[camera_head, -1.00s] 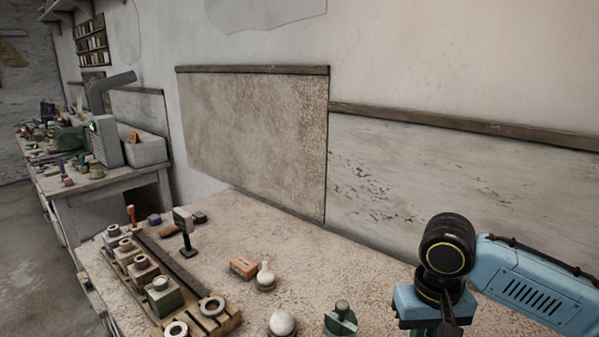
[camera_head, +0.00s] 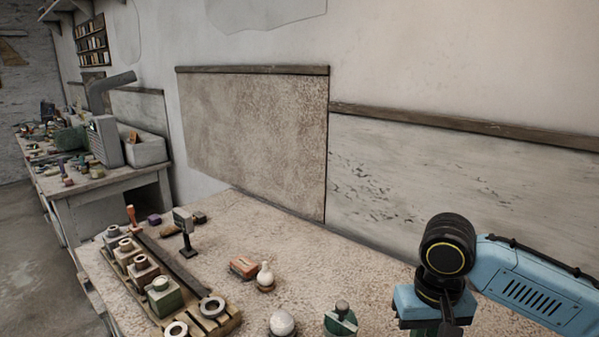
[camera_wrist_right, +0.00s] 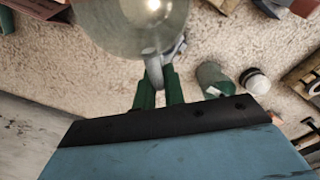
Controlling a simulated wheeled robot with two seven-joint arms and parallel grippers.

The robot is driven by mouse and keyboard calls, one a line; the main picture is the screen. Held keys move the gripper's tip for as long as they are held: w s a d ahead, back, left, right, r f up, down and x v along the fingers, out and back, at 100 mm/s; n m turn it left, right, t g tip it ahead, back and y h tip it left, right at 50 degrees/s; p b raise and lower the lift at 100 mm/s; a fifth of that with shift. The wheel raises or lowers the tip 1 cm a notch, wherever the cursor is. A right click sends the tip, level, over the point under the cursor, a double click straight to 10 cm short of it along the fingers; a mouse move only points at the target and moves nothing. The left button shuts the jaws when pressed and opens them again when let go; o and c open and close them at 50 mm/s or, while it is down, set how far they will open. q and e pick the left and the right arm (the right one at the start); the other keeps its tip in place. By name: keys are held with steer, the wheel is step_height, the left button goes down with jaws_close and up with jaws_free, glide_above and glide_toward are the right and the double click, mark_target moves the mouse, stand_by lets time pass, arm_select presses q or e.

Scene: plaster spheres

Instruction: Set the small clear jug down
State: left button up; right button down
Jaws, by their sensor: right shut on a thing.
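The small clear jug (camera_wrist_right: 120,22) shows at the top of the right wrist view, see-through and round, with its handle (camera_wrist_right: 152,66) toward my gripper. My right gripper (camera_wrist_right: 160,85) has green fingers shut on the jug at the handle. The bench surface shows around and behind the jug; I cannot tell whether the jug touches it. In the head view my right arm (camera_head: 445,245) reaches in from the right, its fingers mostly cut off by the bottom edge, and the jug is not visible there. My left gripper is not in view.
A green container (camera_head: 340,318), a white ball-shaped piece (camera_head: 282,322), a small white bottle-like piece (camera_head: 265,275) and an orange-brown block (camera_head: 243,267) stand on the bench. A wooden rack (camera_head: 222,322) with several moulds is at left. Speckled bench (camera_head: 330,265) is bare toward the wall.

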step_height(320, 180, up, 7)
steer(key=p, duration=0.7)
step_height(320, 180, down, 7)
steer(key=b, duration=0.7)
steer(key=shift+f, duration=0.1)
steer(key=n, duration=0.3)
steer(key=n+p, duration=0.1)
steer(key=shift+s+d+r+n, duration=0.15)
steer(key=shift+r+n, duration=0.15)
steer(key=shift+n, duration=0.1)
steer(key=d+f+n+b, duration=0.1)
steer(key=f+n, duration=0.3)
steer(key=s+d+f+n+b, duration=0.1)
steer(key=d+f+n+b, duration=0.1)
steer(key=f+n, duration=0.3)
steer(key=d+f+n+b, duration=0.1)
steer(key=d+f+n, duration=0.1)
steer(key=f+n, duration=0.2)
steer(key=shift+s+d+f+n+b, duration=0.15)
steer(key=shift+s+f+n+b, duration=0.2)
steer(key=shift+n, duration=0.25)
steer(key=shift+r, duration=0.1)
steer(key=shift+s, duration=0.1)
